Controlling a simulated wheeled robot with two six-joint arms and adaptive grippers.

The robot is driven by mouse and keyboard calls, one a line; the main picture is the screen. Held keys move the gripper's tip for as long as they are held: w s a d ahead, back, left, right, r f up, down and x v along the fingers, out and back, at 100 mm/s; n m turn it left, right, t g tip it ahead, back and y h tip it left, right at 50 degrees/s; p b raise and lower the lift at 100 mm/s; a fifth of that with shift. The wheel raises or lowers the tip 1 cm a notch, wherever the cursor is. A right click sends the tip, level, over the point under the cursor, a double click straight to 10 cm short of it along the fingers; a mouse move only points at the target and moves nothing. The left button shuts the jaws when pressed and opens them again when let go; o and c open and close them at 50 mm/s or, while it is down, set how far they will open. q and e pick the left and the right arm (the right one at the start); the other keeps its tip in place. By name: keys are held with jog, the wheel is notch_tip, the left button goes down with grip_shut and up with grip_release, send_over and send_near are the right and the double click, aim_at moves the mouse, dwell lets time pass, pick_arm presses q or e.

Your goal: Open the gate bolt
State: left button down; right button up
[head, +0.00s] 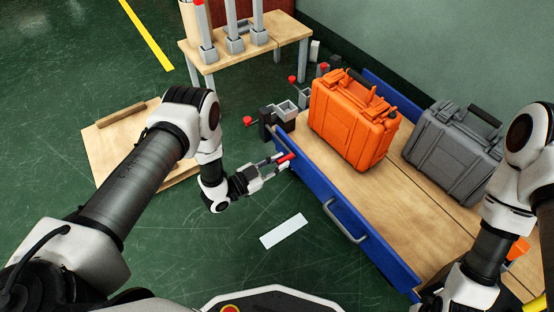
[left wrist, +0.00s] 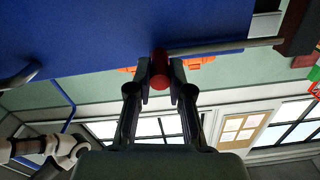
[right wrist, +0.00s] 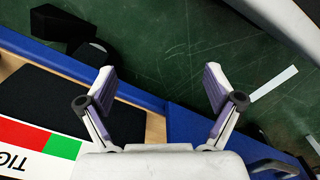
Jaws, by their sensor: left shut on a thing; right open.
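A lever with a red knob (head: 287,157) shows at the near blue side of the conveyor, and I take it as the gate bolt's handle. My left gripper (head: 279,163) is shut on this red knob. In the left wrist view the knob (left wrist: 160,67) sits between the two fingertips (left wrist: 160,82), and a grey rod (left wrist: 225,45) runs beside it along the blue panel. The bolt's far end is unclear. My right gripper (right wrist: 160,88) is open and empty, above the conveyor's blue edge; its fingers are hard to see in the head view.
An orange case (head: 350,120) and a grey case (head: 455,145) stand on the wooden conveyor top. A grey handle (head: 345,225) sticks out of the blue side wall (head: 390,258). Another red-knobbed lever (head: 248,121) stands close by. A white strip (head: 283,231) lies on the open floor.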

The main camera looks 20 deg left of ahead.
pick_arm(q)
jog(key=c, duration=1)
grip_release()
jog(key=shift+c, duration=0.2)
jog(key=v, duration=1.2)
